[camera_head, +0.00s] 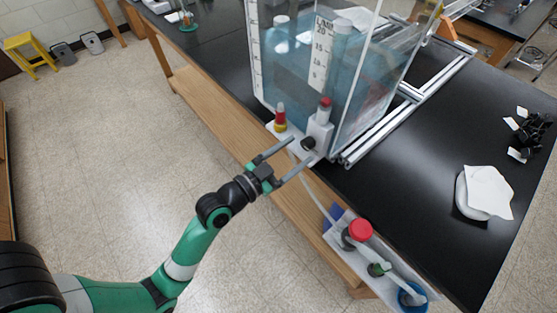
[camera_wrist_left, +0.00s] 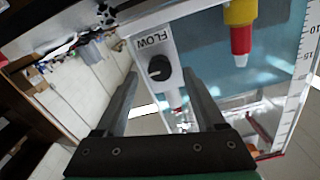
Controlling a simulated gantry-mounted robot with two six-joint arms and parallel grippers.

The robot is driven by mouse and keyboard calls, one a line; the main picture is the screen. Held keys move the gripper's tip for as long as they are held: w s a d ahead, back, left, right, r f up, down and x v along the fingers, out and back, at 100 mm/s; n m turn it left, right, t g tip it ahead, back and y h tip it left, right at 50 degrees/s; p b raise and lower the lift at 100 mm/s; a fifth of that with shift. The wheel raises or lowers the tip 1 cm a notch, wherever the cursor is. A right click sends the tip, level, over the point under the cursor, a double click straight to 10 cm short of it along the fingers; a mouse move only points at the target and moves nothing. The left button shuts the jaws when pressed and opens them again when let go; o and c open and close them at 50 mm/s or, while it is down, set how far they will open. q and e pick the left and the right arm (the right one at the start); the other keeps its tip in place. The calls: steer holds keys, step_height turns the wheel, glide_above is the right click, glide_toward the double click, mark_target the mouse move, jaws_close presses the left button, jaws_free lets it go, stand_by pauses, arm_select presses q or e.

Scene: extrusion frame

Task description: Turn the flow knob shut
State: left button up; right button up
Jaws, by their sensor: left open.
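The flow knob (camera_head: 308,143) is a black round knob on a white block at the lower front of the water tank. It also shows in the left wrist view (camera_wrist_left: 159,68), under the printed word FLOW, with a pale pointer mark on its face. My left gripper (camera_head: 287,156) is open, its two fingers reaching toward the knob. In the left wrist view the knob appears between and beyond the fingertips, with no finger visibly touching it. The gap between the fingers looks empty. My right gripper is not in view.
The clear tank (camera_head: 330,60) holds bluish water and stands on the black bench (camera_head: 405,190). A red-and-yellow fitting (camera_head: 281,118) sits left of the knob. A panel with a red knob (camera_head: 360,230) is below right. White cloth (camera_head: 485,190) lies on the bench.

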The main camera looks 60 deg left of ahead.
arm_select(q)
steer(key=s+d, duration=0.1)
steer(key=s, duration=0.9)
steer(key=shift+b, duration=0.3)
